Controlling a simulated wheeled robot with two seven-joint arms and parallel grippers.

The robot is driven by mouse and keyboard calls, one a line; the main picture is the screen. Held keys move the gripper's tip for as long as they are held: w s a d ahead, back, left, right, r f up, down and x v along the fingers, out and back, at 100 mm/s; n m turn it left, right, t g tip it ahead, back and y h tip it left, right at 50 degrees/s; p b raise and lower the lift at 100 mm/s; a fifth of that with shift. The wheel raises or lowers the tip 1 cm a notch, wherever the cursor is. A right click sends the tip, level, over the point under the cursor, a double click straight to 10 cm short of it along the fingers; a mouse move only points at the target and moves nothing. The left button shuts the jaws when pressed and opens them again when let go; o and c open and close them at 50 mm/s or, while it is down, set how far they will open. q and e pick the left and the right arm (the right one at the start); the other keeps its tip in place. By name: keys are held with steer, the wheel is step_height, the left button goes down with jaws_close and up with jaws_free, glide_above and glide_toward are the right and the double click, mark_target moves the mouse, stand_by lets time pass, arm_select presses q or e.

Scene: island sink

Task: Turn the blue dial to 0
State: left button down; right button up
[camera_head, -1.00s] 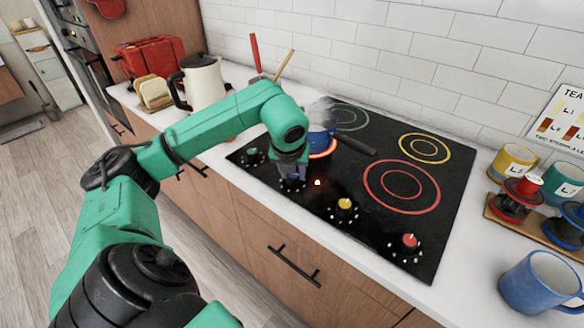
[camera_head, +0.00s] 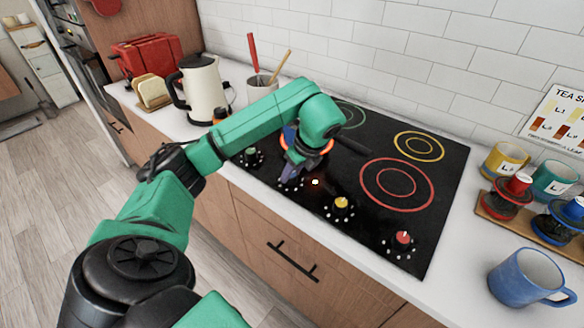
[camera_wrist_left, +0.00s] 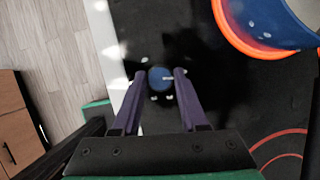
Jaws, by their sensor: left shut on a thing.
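The blue dial (camera_wrist_left: 160,79) sits between the fingertips of my left gripper (camera_wrist_left: 160,76) in the left wrist view. A pale pointer mark on it points to the right there. In the head view my left gripper (camera_head: 290,180) reaches down to the front edge of the black cooktop (camera_head: 370,228), and its fingers hide most of the dial. The gripper is shut on the dial. A blue pot (camera_wrist_left: 266,22) stands on a glowing orange burner ring (camera_wrist_left: 232,38), largely hidden behind my arm in the head view. My right gripper is out of view.
Green (camera_head: 251,154), yellow (camera_head: 341,203) and red (camera_head: 403,238) dials line the cooktop's front. A kettle (camera_head: 205,92) stands left; mugs and a blue cup (camera_head: 525,279) stand right.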

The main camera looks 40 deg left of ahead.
arm_select(q)
steer(key=shift+n+g+p, duration=0.3)
steer(key=shift+n+p, duration=0.25)
steer(key=shift+n, duration=0.25)
steer(key=shift+c, duration=2.2)
jaws_free()
steer(key=p+v, duration=0.7)
steer(key=v, duration=0.7)
steer(key=shift+w+r, duration=0.15)
steer(key=shift+r, duration=0.1)
